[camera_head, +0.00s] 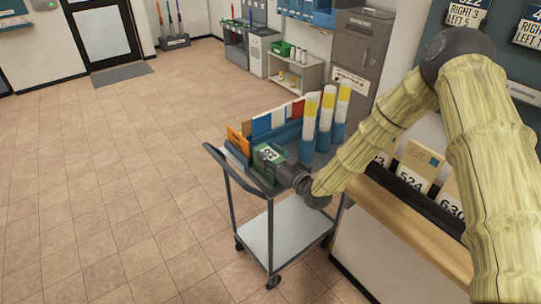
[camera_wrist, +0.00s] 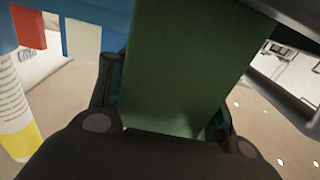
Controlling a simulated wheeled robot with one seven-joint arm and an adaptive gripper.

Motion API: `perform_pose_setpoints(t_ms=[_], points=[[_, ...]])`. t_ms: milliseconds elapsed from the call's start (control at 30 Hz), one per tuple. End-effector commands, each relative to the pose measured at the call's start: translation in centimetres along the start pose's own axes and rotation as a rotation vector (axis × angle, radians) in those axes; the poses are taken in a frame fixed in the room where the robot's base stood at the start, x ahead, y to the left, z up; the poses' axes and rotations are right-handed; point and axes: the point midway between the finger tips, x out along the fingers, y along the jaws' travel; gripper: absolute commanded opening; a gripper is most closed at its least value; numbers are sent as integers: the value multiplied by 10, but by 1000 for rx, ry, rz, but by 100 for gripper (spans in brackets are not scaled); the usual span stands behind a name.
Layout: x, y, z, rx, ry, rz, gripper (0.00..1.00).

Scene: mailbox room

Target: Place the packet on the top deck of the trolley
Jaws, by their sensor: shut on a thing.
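The packet (camera_head: 268,157) is a small green block with a white number label. My gripper (camera_head: 283,168) is shut on it, and it sits over the near left part of the trolley's top deck. In the wrist view the green packet (camera_wrist: 190,65) fills the middle, between the dark fingers of my gripper (camera_wrist: 165,95). The trolley (camera_head: 238,196) has a grey frame, a top deck mostly hidden by its load and my gripper, and a bare lower shelf (camera_head: 290,232). I cannot tell whether the packet touches the deck.
A wooden counter (camera_head: 405,222) with numbered mail slots stands at the right. Open tiled floor (camera_head: 110,200) lies to the left.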

Motion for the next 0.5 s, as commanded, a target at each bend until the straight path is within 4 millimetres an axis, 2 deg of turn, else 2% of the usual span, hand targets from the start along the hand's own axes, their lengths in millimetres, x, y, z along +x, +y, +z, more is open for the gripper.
perform_pose_setpoints(t_ms=[333, 367, 500], points=[[0, 0, 4, 0, 1, 0, 18], [0, 0, 3, 0, 0, 0, 55], [0, 0, 2, 0, 0, 0, 78]])
